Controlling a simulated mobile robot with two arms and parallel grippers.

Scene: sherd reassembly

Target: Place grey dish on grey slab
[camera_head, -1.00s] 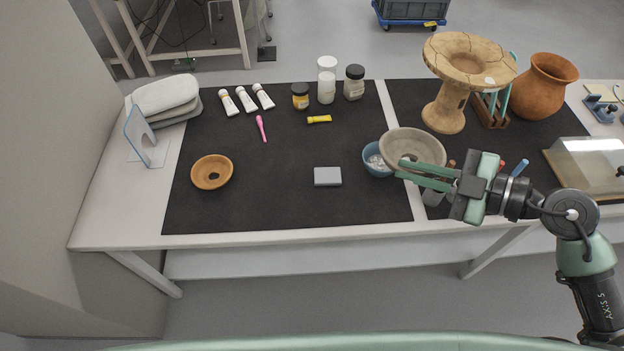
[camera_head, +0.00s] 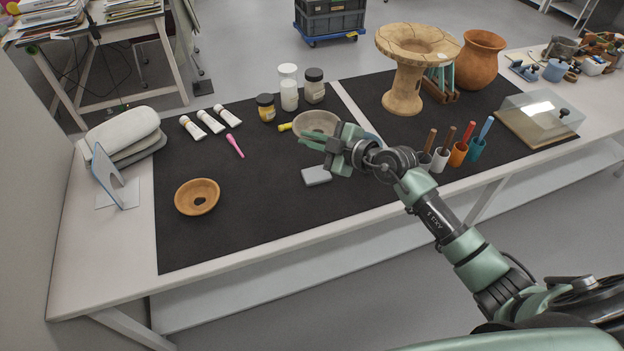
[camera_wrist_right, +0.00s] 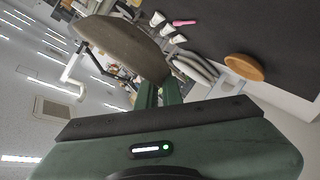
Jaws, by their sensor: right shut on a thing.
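The grey dish (camera_head: 314,124) is held by my right gripper (camera_head: 328,143), which is shut on its near rim. In the head view the dish looks close to level, behind the grey slab and partly hidden by the gripper. It also shows in the right wrist view (camera_wrist_right: 122,48), seen from the side. The grey slab (camera_head: 317,176) lies flat on the black mat, just in front of and below the gripper in the picture. Its top is bare. The exact height of the dish above the mat is hard to tell. My left gripper is not in view.
Jars (camera_head: 289,95), white tubes (camera_head: 211,121) and a pink tool (camera_head: 234,145) lie behind. Brush holders (camera_head: 459,153) and a cracked stand (camera_head: 404,90) are at right.

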